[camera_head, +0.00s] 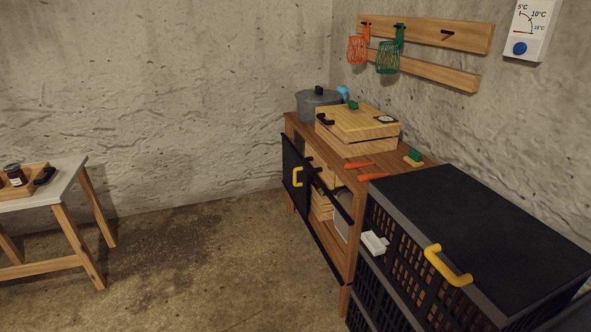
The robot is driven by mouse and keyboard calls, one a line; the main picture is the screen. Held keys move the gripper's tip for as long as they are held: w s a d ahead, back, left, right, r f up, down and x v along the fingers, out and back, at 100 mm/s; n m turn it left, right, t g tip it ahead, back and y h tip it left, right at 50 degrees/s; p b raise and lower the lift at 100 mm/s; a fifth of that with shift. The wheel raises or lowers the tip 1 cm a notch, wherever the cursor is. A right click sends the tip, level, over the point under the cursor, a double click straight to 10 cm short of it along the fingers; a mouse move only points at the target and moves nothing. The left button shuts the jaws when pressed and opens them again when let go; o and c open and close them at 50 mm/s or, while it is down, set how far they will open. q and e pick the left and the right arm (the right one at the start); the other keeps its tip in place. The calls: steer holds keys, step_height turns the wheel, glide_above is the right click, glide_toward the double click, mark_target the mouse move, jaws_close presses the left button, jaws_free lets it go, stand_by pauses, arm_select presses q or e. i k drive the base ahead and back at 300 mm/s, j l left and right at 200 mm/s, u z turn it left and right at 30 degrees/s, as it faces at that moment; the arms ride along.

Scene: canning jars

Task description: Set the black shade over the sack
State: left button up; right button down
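No sack can be clearly made out. A black slatted crate (392,235) stands at the right front, with a flat black top (480,215) and a yellow handle (447,266) at its front edge. Something brown shows through its slats, but I cannot tell what it is. A black panel (293,172) with a yellow handle (297,177) is upright at the front of the wooden bench. I cannot tell which black piece is the shade. Neither of my grippers is in view.
The wooden bench (350,288) holds a grey pot (318,104), a wooden box (357,123) and orange-handled tools (372,177). A table (73,178) with a jar (14,174) on a tray stands left. Baskets hang from a wall rack (430,32). The middle floor is clear.

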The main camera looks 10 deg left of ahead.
mark_target(294, 175)
steer(key=i+j+z, duration=0.1)
steer(key=z, duration=0.75)
steer(key=i+j+z, duration=0.25)
steer(key=j, duration=0.2)
steer(key=i+j+z, duration=0.1)
steer(key=j+z, duration=0.15)
steer(key=j, duration=0.2)
steer(key=i+j+z, duration=0.25)
steer(key=j, duration=0.3)
steer(key=j+z, duration=0.25)
steer(key=j, duration=0.25)
